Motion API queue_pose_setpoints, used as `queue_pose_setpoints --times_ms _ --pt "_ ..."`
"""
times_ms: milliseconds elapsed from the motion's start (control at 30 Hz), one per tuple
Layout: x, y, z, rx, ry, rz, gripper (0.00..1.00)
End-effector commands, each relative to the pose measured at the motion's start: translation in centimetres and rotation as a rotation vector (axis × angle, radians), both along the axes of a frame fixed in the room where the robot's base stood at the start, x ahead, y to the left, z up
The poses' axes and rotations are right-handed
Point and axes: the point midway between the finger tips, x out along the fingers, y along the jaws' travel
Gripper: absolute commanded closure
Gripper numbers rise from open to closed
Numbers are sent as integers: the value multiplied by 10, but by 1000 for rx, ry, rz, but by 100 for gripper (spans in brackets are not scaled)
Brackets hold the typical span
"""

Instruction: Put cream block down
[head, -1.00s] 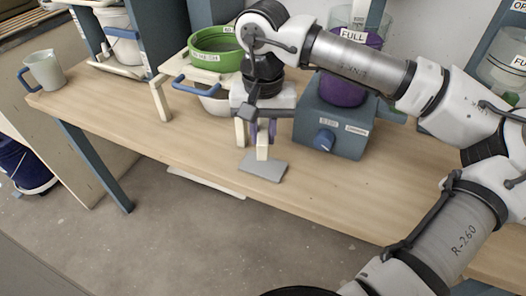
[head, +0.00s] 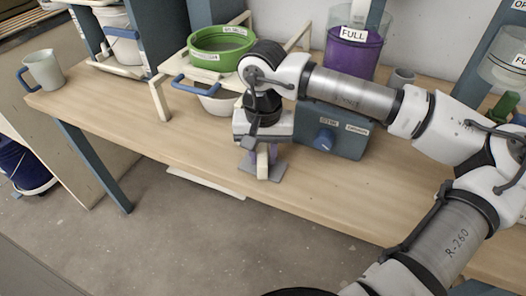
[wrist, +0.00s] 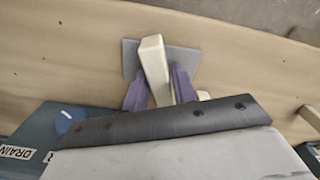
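The cream block (head: 262,166) stands nearly upright between the purple fingers of my gripper (head: 265,156). Its lower end overlaps the front part of a flat grey plate (head: 246,167) on the table. I cannot tell for sure whether it touches the plate. In the wrist view the block (wrist: 153,66) lies between the two fingers (wrist: 158,88), one close on each side, and looks gripped. The grey plate (wrist: 184,60) shows behind it there. My gripper's body hides part of the block's upper end in the head view.
A blue-grey box (head: 345,139) with a knob stands just right of my gripper. A green sieve (head: 222,62) on a wooden stand with a blue handle is behind left, over a white bowl. A grey jug (head: 43,72) is far left. The table front (head: 330,205) is clear.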

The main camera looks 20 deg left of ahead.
Motion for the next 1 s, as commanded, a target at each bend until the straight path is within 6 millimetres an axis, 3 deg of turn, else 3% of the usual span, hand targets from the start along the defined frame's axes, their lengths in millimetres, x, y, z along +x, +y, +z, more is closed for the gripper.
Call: queue_pose_setpoints --times_ms 100,500,1000 --pt "0 0 1 0 0 0 59" --pt "0 0 8 1 -2 -1 59" --pt "1 0 106 1 -3 -1 59"
